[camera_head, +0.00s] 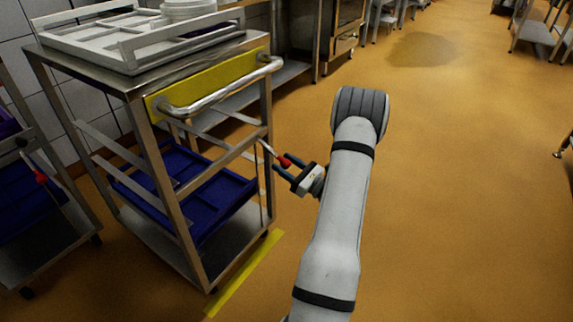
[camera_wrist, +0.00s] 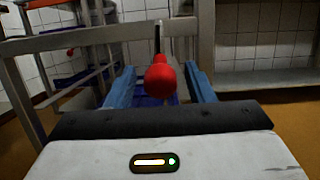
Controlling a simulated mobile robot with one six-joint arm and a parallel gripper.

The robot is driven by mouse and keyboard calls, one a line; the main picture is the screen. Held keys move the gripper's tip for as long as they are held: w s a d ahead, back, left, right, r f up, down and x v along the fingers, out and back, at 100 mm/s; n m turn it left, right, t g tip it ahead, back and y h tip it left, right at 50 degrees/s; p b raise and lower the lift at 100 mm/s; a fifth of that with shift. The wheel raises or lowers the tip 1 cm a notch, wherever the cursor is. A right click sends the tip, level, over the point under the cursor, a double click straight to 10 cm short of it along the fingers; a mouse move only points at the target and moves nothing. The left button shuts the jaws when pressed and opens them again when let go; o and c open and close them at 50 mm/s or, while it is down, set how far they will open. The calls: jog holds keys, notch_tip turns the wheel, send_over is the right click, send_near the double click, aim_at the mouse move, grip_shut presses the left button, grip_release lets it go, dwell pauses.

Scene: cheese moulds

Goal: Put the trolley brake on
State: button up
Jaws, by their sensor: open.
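The steel trolley (camera_head: 187,222) stands at the left of the head view, with a yellow panel (camera_head: 215,82) and a push bar on its near end. Its brake lever ends in a red knob (camera_head: 285,161) at the trolley's right side. My gripper (camera_head: 280,168) is open beside the knob. In the wrist view the red knob (camera_wrist: 160,78) sits between the two blue fingers of my gripper (camera_wrist: 161,88), with visible gaps on both sides. The lever's rod runs up behind the knob; its lower mount is hidden.
The trolley carries a grey tray rack (camera_head: 130,50) on top and blue trays (camera_head: 205,190) below. A second trolley with a red knob (camera_head: 41,177) stands at far left. A yellow floor strip (camera_head: 243,275) lies by the trolley. Open floor lies to the right.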

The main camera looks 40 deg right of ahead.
jog(key=p+v, duration=0.2)
jog(key=v, duration=0.5)
jog(key=shift+s, duration=0.25)
jog(key=shift+d+f, duration=0.1)
